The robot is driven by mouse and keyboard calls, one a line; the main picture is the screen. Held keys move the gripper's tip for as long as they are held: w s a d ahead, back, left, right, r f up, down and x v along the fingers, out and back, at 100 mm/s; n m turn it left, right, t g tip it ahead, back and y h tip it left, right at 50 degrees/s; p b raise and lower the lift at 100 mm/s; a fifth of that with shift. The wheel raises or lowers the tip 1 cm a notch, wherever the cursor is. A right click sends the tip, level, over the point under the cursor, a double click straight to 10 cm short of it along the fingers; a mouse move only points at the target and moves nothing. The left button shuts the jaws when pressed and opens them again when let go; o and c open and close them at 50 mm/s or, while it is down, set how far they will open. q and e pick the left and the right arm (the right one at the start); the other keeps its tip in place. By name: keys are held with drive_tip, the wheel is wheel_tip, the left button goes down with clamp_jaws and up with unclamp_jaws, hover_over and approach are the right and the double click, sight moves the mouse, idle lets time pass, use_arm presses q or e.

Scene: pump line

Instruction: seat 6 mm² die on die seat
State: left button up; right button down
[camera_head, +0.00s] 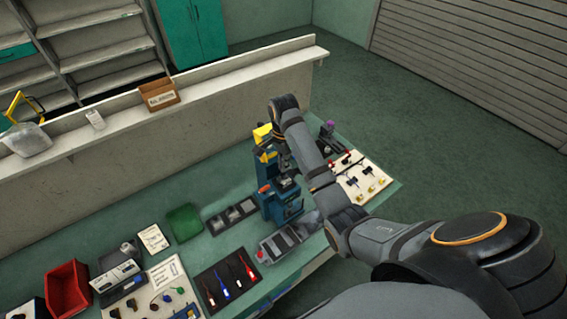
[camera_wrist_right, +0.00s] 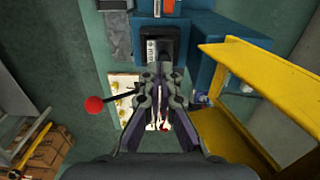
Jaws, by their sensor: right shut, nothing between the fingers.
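The blue press (camera_head: 281,203) stands on the green bench, and my right arm reaches over it from the right. My right gripper (camera_wrist_right: 158,75) is shut and empty in the right wrist view. Its fingertips are just below a dark block with a pale metal top (camera_wrist_right: 160,32) on the press; I cannot tell whether this is the die seat or whether a die sits in it. In the head view the right gripper (camera_head: 286,174) is partly hidden by its own arm. A dark rack (camera_head: 232,216) with several grey pieces lies left of the press; die sizes are unreadable. My left gripper is out of view.
A yellow guard (camera_wrist_right: 255,80) stands close on the right of my gripper. A lever with a red knob (camera_wrist_right: 94,104) is on its left. A pale board (camera_head: 364,178) with tools lies right of the press. A green pad (camera_head: 185,222) and a red bin (camera_head: 68,287) are left.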

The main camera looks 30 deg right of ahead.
sight(284, 174)
drive_tip(key=shift+f, duration=1.5)
